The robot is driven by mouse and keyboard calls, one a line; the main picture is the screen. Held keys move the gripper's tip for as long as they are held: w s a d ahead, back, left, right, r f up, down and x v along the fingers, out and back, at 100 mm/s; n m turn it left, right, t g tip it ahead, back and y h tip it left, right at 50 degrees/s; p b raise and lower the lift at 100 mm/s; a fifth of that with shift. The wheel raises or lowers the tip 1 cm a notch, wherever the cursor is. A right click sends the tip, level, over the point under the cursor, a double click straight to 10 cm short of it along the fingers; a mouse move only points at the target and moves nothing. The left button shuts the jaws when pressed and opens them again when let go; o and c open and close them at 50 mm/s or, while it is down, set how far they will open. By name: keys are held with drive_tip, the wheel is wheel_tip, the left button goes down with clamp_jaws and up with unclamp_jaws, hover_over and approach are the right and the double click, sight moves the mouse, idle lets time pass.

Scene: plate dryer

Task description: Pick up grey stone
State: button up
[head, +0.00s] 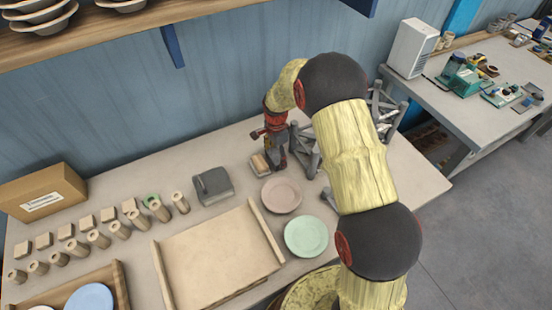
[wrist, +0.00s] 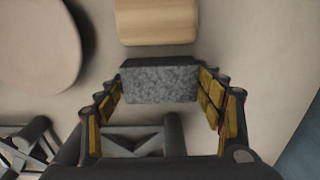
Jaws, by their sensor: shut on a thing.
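The grey stone (wrist: 160,84) is a speckled block with a dark upper edge, in the middle of the wrist view. My gripper (wrist: 163,92) has its yellow-padded fingers on either side of it and is shut on it. In the head view my gripper (head: 275,152) points down over the back of the table, beside a small wooden block (head: 259,163). I cannot make out the stone there. The wooden block also shows in the wrist view (wrist: 157,22), just beyond the stone. I cannot tell whether the stone is clear of the table.
A pinkish plate (head: 281,195) and a green plate (head: 306,237) lie near my gripper. Grey rack-like frames (head: 305,150) stand close on its right. A dark grey block-like object (head: 212,186) and a wooden tray (head: 217,260) are to the left. Several wooden pegs (head: 98,238) stand further left.

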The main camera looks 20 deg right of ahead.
sight(275, 156)
drive_tip(key=shift+r, duration=0.6)
wheel_tip(275, 156, up, 3)
drive_tip(key=shift+a+f+p, duration=0.1)
drive_tip(key=shift+f+p, duration=0.1)
drive_tip(key=shift+p, duration=0.4)
drive_tip(key=s+a+r+p, duration=0.2)
drive_tip(key=s+a+r, duration=0.7)
drive_tip(key=a, duration=0.1)
drive_tip(key=shift+a, duration=0.2)
drive_tip(key=shift+s+r, duration=0.1)
drive_tip(key=o, duration=0.9)
drive_tip(key=c, duration=0.5)
